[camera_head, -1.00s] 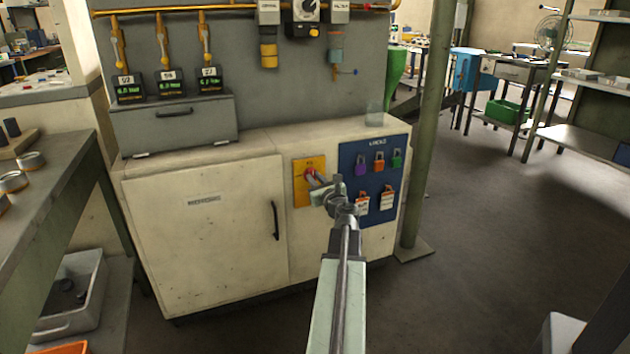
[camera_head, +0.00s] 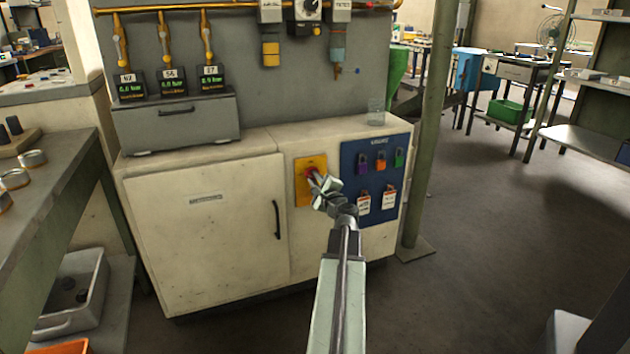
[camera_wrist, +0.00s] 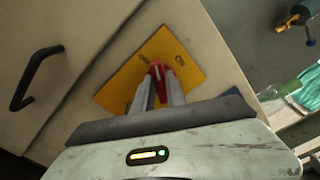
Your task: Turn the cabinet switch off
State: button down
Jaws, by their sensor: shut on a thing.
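The cabinet switch is a red handle on a yellow plate (camera_head: 303,190), set in the front of the cream cabinet (camera_head: 200,240). In the wrist view the red handle (camera_wrist: 158,70) sits between the two fingers of my gripper (camera_wrist: 158,86), which are shut on it. The yellow plate (camera_wrist: 128,85) looks tilted there, with dark marks near its upper part. In the head view my gripper (camera_head: 315,178) reaches the plate from the lower right and hides most of the handle. I cannot read the handle's exact setting.
A blue lock board (camera_head: 350,155) with coloured padlocks and tags is just right of the plate. A black door handle (camera_head: 276,220) stands out to the left. A green post (camera_head: 428,130) rises at the cabinet's right end. A workbench (camera_head: 50,190) is at the left.

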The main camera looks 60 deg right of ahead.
jog(key=n, duration=0.5)
jog(key=shift+w+a+f+n, duration=0.1)
jog(key=shift+w+f+n, duration=0.1)
jog(key=shift+n, duration=0.2)
dwell(0.4)
jog(key=c, duration=1.4)
grip_release()
jog(key=shift+o, duration=0.2)
jog(key=shift+s, duration=0.15)
jog(key=v, duration=0.7)
jog(key=shift+s+a, duration=0.2)
jog(key=shift+a, duration=0.1)
